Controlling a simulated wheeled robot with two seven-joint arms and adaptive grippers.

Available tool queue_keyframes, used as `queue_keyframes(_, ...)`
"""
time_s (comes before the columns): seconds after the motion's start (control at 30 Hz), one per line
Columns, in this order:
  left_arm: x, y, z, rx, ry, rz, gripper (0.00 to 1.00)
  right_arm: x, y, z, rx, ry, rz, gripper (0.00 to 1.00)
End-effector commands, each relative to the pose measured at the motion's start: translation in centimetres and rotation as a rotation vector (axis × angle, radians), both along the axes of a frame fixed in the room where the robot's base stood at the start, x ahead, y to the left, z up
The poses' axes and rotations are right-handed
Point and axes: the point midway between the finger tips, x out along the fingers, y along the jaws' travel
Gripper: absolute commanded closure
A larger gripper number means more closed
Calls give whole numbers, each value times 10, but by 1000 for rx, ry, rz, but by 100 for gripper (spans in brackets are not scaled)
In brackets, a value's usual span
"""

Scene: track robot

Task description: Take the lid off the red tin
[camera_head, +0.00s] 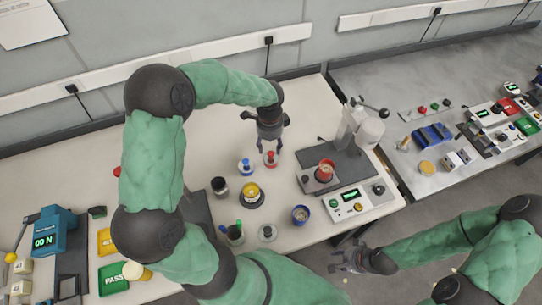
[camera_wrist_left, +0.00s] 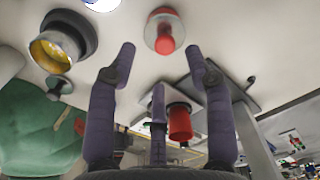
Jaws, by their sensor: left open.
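A red tin (camera_head: 325,172) stands on the grey plate of the machine at the table's right. It also shows as a red cylinder (camera_wrist_left: 180,122) in the left wrist view, beyond my fingers. Whether a lid sits on it is too small to tell. My left gripper (camera_head: 273,151) points down, open and empty, left of the tin and above a small red-knobbed piece (camera_head: 270,159). In the left wrist view its spread fingers (camera_wrist_left: 160,50) show with that red-knobbed piece (camera_wrist_left: 165,40) just past the tips. My right gripper (camera_head: 338,268) is off the table's front edge, apart from the tin.
A blue-knobbed piece (camera_head: 246,167), a dark jar (camera_head: 219,186) and a yellow-topped pot (camera_head: 250,191) stand near my left gripper. The machine's column and lever (camera_head: 355,120) rise behind the tin.

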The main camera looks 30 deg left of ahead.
Motion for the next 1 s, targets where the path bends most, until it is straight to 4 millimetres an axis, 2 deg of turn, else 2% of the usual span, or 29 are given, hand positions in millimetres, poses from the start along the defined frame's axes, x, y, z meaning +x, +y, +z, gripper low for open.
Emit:
queue_keyframes(0.27,2,-1,-21,0,-1,-1,48,0,0,-6,0,-1,0,60)
queue_keyframes(0.53,5,-1,-57,0,0,1,48,0,0,-18,0,-1,0,60)
queue_keyframes(0.8,6,-2,-61,0,-3,0,48,0,0,-18,0,-1,0,60)
queue_keyframes(0.83,6,-2,-61,0,-3,0,54,0,0,-18,0,-1,0,60)
queue_keyframes(1.0,6,-2,-61,0,-3,0,99,0,0,-18,0,-1,0,60)
